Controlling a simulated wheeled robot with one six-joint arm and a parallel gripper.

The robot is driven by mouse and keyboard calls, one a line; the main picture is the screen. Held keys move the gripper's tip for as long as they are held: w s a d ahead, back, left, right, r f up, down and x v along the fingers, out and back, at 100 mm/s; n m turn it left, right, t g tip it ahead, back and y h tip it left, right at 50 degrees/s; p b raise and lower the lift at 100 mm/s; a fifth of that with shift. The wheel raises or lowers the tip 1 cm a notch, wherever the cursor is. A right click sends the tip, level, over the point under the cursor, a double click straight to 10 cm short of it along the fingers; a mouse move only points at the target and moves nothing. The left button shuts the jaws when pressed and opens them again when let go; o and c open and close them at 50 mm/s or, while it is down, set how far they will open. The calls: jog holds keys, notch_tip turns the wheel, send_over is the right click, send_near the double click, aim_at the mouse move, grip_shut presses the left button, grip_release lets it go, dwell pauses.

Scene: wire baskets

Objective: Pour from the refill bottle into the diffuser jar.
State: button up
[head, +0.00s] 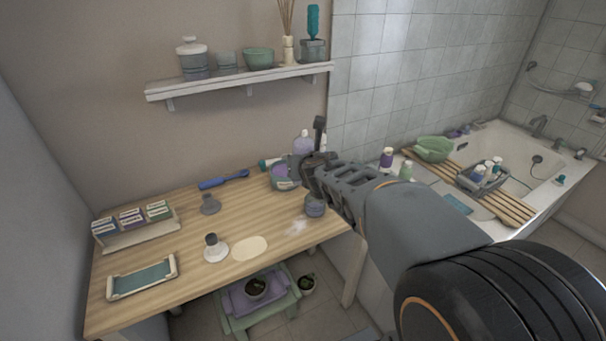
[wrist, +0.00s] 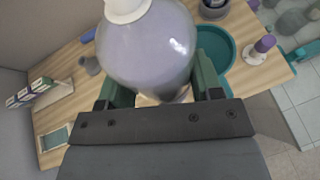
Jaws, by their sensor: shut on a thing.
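The refill bottle (wrist: 148,50) is a rounded, glossy lavender bottle with a white neck at the top of the wrist view. My gripper (wrist: 160,95) is shut on it, with a green finger on either side. In the head view my gripper (head: 312,170) is over the back right of the wooden table, and pale lavender shows beside its fingers. A small grey-blue jar (head: 315,207), which looks like the diffuser jar, stands on the table just below my gripper. I cannot tell whether the bottle touches anything. The bottle hides much of the table in the wrist view.
A shelf (head: 240,80) hangs above. A bathtub (head: 545,165) is at right.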

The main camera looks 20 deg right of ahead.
jog(key=shift+a+r+g+y+p, duration=0.1)
jog(key=shift+r+g+y+p, duration=0.25)
jog(key=shift+p, duration=0.9)
jog(key=shift+f+p, duration=0.1)
jog(key=shift+p, duration=0.35)
jog(key=m+g+y+p, duration=0.2)
jog(key=g+y+p, duration=0.1)
jog(key=p, duration=0.7)
jog(key=shift+m+g+y, duration=0.25)
jog(key=shift+m+g, duration=0.1)
jog(key=shift+m, duration=0.05)
notch_tip(320, 180, down, 5)
jog(key=b, duration=0.5)
jog(key=shift+f, duration=0.1)
jog(key=shift+s+r+y+p, duration=0.1)
jog(key=shift+r+y+p, duration=0.2)
jog(key=shift+r+p, duration=0.55)
jog(key=p, duration=0.2)
jog(key=r+m+g+y+p, duration=0.1)
jog(key=p, duration=0.1)
jog(key=shift+s+a+y, duration=0.25)
jog(key=shift+a+y, duration=0.05)
jog(key=shift+a, duration=0.1)
jog(key=shift+f+b, duration=0.1)
jog(key=shift+b, duration=0.2)
